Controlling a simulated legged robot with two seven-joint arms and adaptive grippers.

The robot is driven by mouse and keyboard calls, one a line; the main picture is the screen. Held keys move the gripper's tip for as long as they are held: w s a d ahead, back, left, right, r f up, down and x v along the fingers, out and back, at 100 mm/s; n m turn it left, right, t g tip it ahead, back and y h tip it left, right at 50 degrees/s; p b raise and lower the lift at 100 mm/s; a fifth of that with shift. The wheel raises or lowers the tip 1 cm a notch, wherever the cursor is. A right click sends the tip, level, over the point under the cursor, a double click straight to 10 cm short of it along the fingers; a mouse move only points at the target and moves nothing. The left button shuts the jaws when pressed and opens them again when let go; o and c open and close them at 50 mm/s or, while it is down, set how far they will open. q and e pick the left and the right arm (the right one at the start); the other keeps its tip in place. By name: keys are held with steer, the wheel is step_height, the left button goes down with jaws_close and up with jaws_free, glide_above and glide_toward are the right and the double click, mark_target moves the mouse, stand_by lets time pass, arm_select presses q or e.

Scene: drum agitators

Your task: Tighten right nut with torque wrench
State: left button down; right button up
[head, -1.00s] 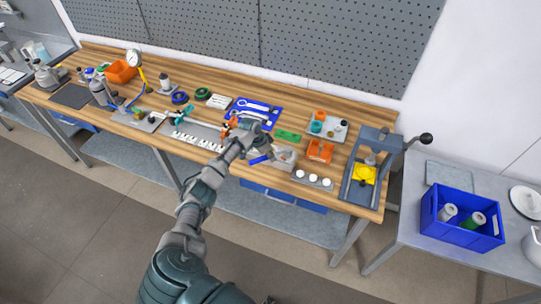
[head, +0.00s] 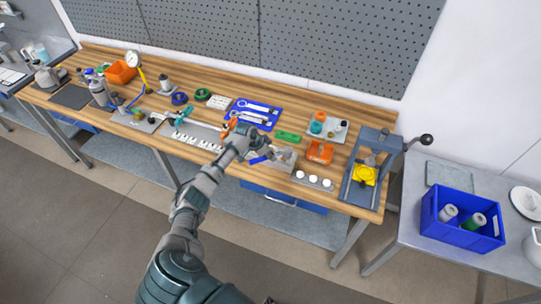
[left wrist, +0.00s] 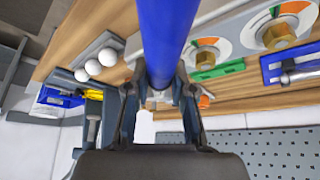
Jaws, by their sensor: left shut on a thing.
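My left gripper (head: 252,143) is over the front middle of the workbench. In the left wrist view its two fingers (left wrist: 159,98) are shut around a thick blue handle (left wrist: 167,38), which I take to be the torque wrench. The handle runs out of the top of that view, so its far end is hidden. In the head view a short piece of blue handle (head: 259,159) shows below the gripper. Two brass hex nuts, one nearer (left wrist: 278,36) and one farther left (left wrist: 205,57), sit on orange, white and green dials, apart from the fingers. My right gripper is not in view.
A blue tray with wrenches (head: 254,114) lies behind the gripper. To the right are an orange holder (head: 320,151), a strip with white balls (head: 313,180) and a grey press (head: 349,186). A blue crate (head: 449,232) stands on the side table.

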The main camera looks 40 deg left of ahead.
arm_select(q)
steer(key=shift+w+a+r, duration=0.2)
steer(key=shift+w+r, duration=0.05)
steer(key=shift+r, duration=0.4)
steer(key=shift+s+f+t, duration=0.1)
steer(key=shift+s+t, duration=0.05)
steer(key=shift+t, duration=0.55)
steer(key=shift+r+t, duration=0.2)
steer(key=shift+t, duration=0.1)
steer(key=c, duration=0.9)
jaws_free()
steer(key=shift+s+f, duration=0.1)
steer(key=shift+s+d+f, duration=0.1)
steer(key=shift+f, duration=0.1)
steer(key=v, duration=1.2)
